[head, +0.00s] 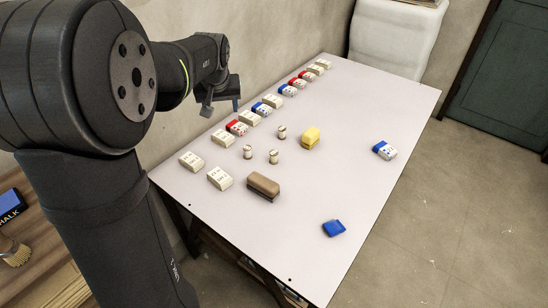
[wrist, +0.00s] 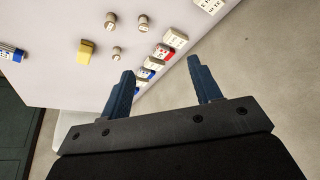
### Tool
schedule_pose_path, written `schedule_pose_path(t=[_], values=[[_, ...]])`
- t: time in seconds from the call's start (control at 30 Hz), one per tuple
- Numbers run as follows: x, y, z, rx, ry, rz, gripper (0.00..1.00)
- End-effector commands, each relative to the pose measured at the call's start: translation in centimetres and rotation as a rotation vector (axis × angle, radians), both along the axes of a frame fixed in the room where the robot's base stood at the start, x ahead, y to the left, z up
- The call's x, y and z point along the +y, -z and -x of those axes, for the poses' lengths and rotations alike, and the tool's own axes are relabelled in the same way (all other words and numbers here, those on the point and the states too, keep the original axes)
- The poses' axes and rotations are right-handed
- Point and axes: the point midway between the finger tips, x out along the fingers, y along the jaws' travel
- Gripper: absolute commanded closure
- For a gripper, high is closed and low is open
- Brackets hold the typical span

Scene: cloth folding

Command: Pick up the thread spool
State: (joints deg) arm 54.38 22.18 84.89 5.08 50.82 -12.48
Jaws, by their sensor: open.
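Three small pale cylinders with dark marks, which look like thread spools, stand near the middle of the table: a left one (head: 248,152), a front one (head: 273,157) and a back one (head: 282,132). In the wrist view they show at the top: one spool (wrist: 142,22), another spool (wrist: 112,20) and a third spool (wrist: 117,53). My gripper (head: 221,108) is open and empty above the table's back left edge, beside the row of boxes and apart from the spools. Its two blue fingers spread wide in the wrist view (wrist: 160,68).
A row of white, red (head: 237,127) and blue boxes (head: 262,108) lines the table's (head: 330,180) left edge. A yellow block (head: 310,138) and a brown eraser-like block (head: 263,186) flank the spools. A blue-white box (head: 385,150) and blue square (head: 334,228) lie right; space around them is clear.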

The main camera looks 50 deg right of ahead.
Motion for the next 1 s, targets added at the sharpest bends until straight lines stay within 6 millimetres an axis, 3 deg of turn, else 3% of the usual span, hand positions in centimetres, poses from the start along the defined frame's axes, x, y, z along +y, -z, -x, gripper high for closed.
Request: schedule_pose_path(t=[0.17, 0.27, 0.5, 0.67, 0.83, 1.0], values=[[-0.1, 1.1, 0.1, 0.046, -0.029, 0.006, 0.42], [-0.3, 3.7, 0.5, 0.162, -0.107, 0.024, 0.42], [-1.5, 12.0, 2.5, 0.623, -0.456, 0.103, 0.42], [-2.7, 16.2, 3.1, 0.934, -0.722, 0.162, 0.42], [-3.9, 19.8, 2.4, 1.252, -1.02, 0.234, 0.42], [-4.6, 22.7, 0.3, 1.531, -1.293, 0.317, 0.42]])
